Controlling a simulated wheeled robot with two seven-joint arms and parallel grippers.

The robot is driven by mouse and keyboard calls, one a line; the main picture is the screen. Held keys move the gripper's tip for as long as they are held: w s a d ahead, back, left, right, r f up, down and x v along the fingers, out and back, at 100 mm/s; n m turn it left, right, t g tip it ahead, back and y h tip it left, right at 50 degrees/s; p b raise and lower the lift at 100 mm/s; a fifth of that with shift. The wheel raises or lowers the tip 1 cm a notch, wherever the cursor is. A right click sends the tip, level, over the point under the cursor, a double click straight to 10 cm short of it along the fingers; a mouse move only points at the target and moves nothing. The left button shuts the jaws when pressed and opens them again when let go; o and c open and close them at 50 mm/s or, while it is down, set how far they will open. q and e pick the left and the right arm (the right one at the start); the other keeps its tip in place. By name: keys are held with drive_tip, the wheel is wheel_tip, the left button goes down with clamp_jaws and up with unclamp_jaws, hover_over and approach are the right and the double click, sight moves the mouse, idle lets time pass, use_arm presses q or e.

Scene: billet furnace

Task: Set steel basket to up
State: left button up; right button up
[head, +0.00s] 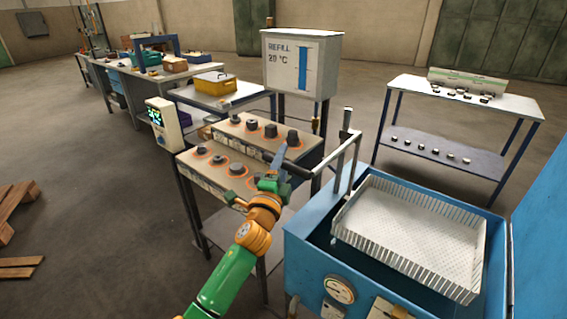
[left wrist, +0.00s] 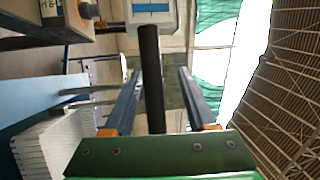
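The steel basket (head: 415,230) is a pale mesh tray with slatted sides, sitting in the opening of the blue tank (head: 310,255) at the right, its rim near tank-top level. A metal arm (head: 343,165) rises from its left side and carries a dark bar handle (head: 290,164) pointing left. My left gripper (head: 278,168) is at the free end of this handle. In the left wrist view the black handle (left wrist: 152,80) stands between the two spread fingers (left wrist: 160,100), with a gap on each side. Part of the basket (left wrist: 45,150) shows there at lower left. My right gripper is out of view.
A control bench with several dark knobs (head: 270,131) stands just behind and left of my left gripper. A refill box (head: 301,62) stands behind it. A blue-framed table (head: 470,95) with small parts is at the back right. Open floor lies left.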

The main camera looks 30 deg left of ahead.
use_arm(q)
drive_tip(key=shift+f, duration=0.1)
drive_tip(key=shift+s+d+f, duration=0.1)
drive_tip(key=shift+s+f, duration=0.05)
drive_tip(key=shift+s, duration=0.1)
drive_tip(key=b+v, duration=0.1)
drive_tip(key=v, duration=0.5)
drive_tip(key=shift+s, duration=0.25)
drive_tip(key=shift+d, duration=0.1)
